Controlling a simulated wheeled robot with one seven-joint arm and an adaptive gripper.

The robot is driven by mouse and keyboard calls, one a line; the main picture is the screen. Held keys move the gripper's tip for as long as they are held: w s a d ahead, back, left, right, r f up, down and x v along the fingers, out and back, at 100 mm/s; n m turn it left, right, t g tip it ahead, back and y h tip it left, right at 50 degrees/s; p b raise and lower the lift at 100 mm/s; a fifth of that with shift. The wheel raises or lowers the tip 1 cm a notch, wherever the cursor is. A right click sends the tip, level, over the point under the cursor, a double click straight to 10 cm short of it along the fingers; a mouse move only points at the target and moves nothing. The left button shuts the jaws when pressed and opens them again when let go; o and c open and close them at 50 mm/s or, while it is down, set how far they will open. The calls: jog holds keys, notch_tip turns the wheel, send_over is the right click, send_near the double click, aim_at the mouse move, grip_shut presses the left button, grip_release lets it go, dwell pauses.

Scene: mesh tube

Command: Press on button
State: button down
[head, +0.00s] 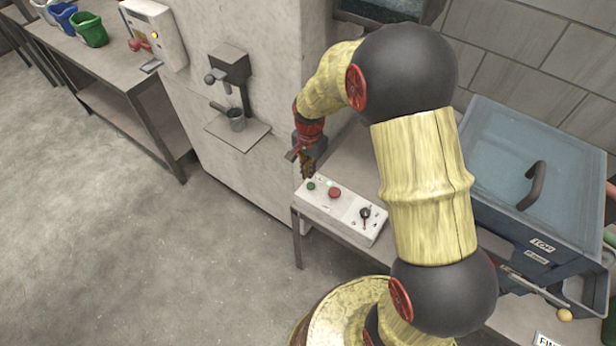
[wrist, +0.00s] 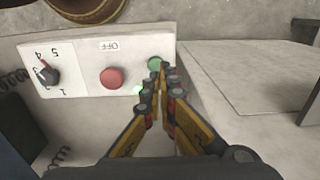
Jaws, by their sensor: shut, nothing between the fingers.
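A white control panel (head: 347,222) sits on the table below my gripper. It bears a green button (head: 311,186), a red button (head: 335,193), a lit green lamp (head: 331,183) and a black dial (head: 365,212). In the wrist view the panel (wrist: 82,48) appears upside down, with an OFF label beside the red button (wrist: 112,77). My gripper (head: 307,174) is shut and empty, pointing down at the panel's left end. In the wrist view its fingertips (wrist: 162,72) overlap the edge of the green button (wrist: 154,63); I cannot tell whether they touch it.
A blue-grey lidded box (head: 535,170) stands right of my arm. Another table (head: 115,60) holds several buckets. Floor (head: 130,260) in front is clear.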

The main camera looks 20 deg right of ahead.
aim_at(309, 184)
notch_tip(309, 184, up, 8)
jog(key=p, duration=0.1)
jog(key=shift+p, duration=0.3)
jog(key=shift+w+d, duration=0.1)
jog(key=shift+w, duration=0.05)
dwell(0.5)
jog(key=s+a+r+n+t, duration=0.1)
jog(key=s+r+n+t, duration=0.4)
jog(key=s+r, duration=1.7)
jog(key=s+n, duration=0.2)
jog(key=n, duration=0.3)
jog(key=shift+r+n+t, duration=0.25)
jog(key=shift+n+t, duration=0.05)
jog(key=shift+n, duration=0.1)
